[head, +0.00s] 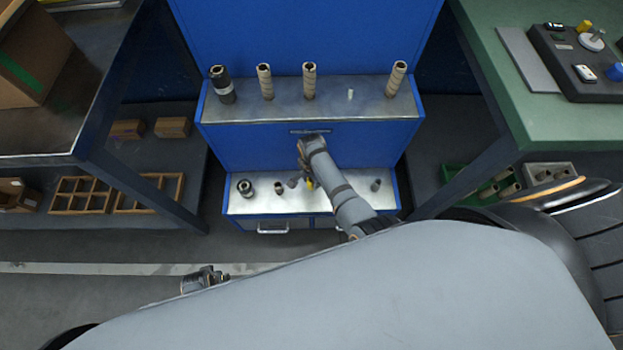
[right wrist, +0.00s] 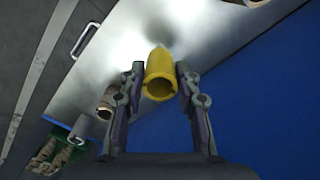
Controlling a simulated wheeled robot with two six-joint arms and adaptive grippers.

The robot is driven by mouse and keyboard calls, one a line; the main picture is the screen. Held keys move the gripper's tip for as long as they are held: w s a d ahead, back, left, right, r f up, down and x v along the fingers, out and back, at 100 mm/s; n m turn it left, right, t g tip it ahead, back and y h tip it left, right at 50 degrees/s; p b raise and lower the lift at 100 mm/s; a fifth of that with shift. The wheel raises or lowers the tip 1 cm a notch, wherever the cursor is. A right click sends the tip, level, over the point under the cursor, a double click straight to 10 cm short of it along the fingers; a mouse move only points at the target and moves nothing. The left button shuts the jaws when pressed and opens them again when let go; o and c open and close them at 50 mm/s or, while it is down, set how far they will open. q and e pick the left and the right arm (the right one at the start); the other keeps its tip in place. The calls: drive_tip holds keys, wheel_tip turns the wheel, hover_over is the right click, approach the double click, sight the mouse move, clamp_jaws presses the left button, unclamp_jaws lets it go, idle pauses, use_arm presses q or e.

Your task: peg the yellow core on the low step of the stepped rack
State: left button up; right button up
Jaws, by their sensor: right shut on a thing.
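The yellow core (right wrist: 159,77) is between the fingertips of my right gripper (right wrist: 157,82), which is shut on it, over the low step (right wrist: 150,30). In the head view the yellow core (head: 310,185) shows only in part beside my right gripper (head: 302,182). Whether a peg is inside the core cannot be told. The stepped rack (head: 260,138) is blue with metal-topped steps. My left gripper (head: 204,279) is at the lower left, away from the rack; its jaws are unclear.
On the low step stand a dark roll (head: 245,188), a brown core (head: 278,188) and a grey piece (head: 376,185). Another tan core (right wrist: 107,100) is beside the right gripper. The high step (head: 330,108) bears several tall cores and a short pale peg (head: 350,94).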

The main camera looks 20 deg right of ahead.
idle(0.4)
drive_tip(key=shift+f+b, duration=0.3)
drive_tip(key=shift+f, duration=0.35)
drive_tip(key=shift+f+b, duration=0.8)
drive_tip(key=shift+f, duration=0.2)
drive_tip(key=shift+f, duration=0.1)
idle(0.4)
drive_tip(key=o, duration=1)
drive_tip(key=o, duration=0.5)
